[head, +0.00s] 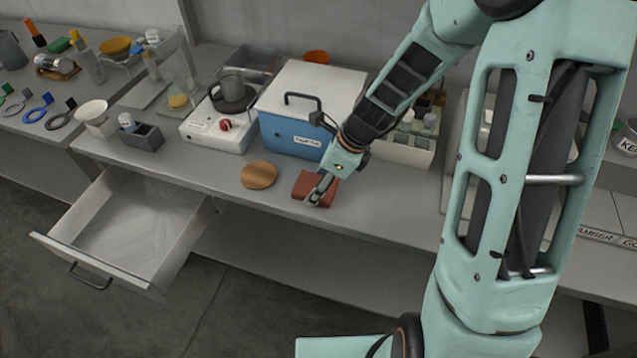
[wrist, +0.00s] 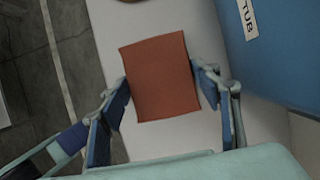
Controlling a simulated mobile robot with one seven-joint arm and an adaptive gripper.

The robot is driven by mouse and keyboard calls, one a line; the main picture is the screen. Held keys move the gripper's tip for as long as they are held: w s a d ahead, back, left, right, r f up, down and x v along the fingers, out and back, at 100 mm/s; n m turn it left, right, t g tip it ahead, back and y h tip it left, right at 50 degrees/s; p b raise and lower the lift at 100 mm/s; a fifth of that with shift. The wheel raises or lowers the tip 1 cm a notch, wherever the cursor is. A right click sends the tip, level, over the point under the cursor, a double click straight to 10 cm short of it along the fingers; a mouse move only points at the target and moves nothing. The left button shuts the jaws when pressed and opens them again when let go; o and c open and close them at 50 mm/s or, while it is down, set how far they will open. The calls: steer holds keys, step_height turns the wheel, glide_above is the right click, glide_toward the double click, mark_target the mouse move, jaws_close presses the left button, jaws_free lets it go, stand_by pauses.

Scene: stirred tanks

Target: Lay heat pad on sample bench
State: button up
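The heat pad looks like a flat reddish-brown rectangle (head: 300,184) at the front of the grey bench (head: 225,172), before the blue tub. It also shows in the wrist view (wrist: 161,80), whole and between my two fingers. My gripper (head: 316,194) points down over the pad, with one finger in front of it in the head view. In the wrist view my gripper (wrist: 162,90) has its fingers spread to about the pad's width, one beside each side edge. Whether they press on it, and whether the pad rests on the bench or is slightly raised, I cannot tell.
The blue tub (head: 290,134) with a white lid stands close behind the pad. A round wooden disc (head: 259,175) lies to its left. A hotplate (head: 216,132) with a pot stands further left. A drawer (head: 125,225) is pulled open at the left front.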

steer(key=o, duration=0.4)
steer(key=shift+c, duration=0.2)
steer(key=shift+r, duration=0.3)
steer(key=p+v, duration=0.1)
steer(key=v, duration=1)
steer(key=shift+d+r, duration=0.2)
steer(key=shift+r, duration=0.15)
steer(key=shift+p, duration=0.3)
